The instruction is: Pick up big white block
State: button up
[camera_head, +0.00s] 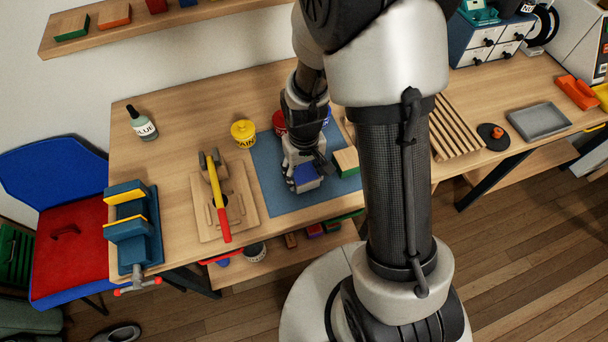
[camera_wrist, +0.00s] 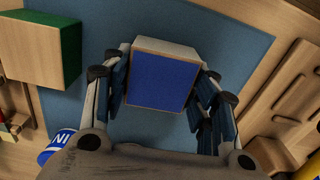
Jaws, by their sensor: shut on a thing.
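A block with white sides and a blue face (camera_wrist: 163,80) is between the two fingers of my gripper (camera_wrist: 160,88) in the wrist view. Its white side (camera_wrist: 165,47) shows along the far edge. In the head view, the blue face (camera_head: 308,178) shows just below my gripper (camera_head: 303,168), above the blue mat (camera_head: 270,167). My gripper is shut on the block, with one finger along each side. I cannot tell whether the block touches the mat. My arm and fingers hide part of it in the head view.
A green and wood block (camera_head: 346,161) stands close beside my gripper, also in the wrist view (camera_wrist: 40,50). Paint cans, one yellow (camera_head: 243,133) and one red (camera_head: 279,123), stand behind. A hammer (camera_head: 216,195) lies on a wooden board to the left. The mat's front is clear.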

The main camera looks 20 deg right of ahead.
jog(key=c, duration=0.4)
jog(key=shift+c, duration=0.2)
